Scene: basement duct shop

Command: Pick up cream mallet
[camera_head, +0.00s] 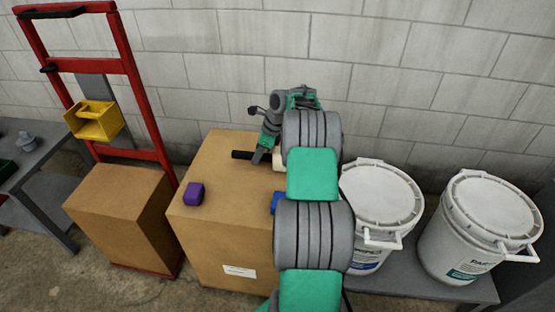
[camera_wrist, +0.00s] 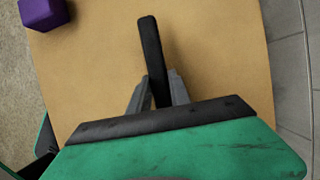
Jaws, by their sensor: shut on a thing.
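The cream mallet lies over the top of the large cardboard box (camera_head: 205,235). Its black handle (camera_head: 241,155) points left in the head view, and a bit of its cream head (camera_head: 279,160) shows beside my arm. My gripper (camera_head: 262,155) is shut on the mallet at the handle. In the wrist view the dark handle (camera_wrist: 152,50) runs up between the grey fingers of my gripper (camera_wrist: 158,95). The mallet's head is hidden there by the gripper body. I cannot tell whether the mallet touches the box.
A purple block (camera_head: 193,194) sits on the box's left side. A blue thing (camera_head: 275,202) is partly hidden by my arm. White buckets (camera_head: 380,192) (camera_head: 487,225) stand at right. A red hand truck (camera_head: 128,75) with a smaller box (camera_head: 118,210) stands left. A block wall is behind.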

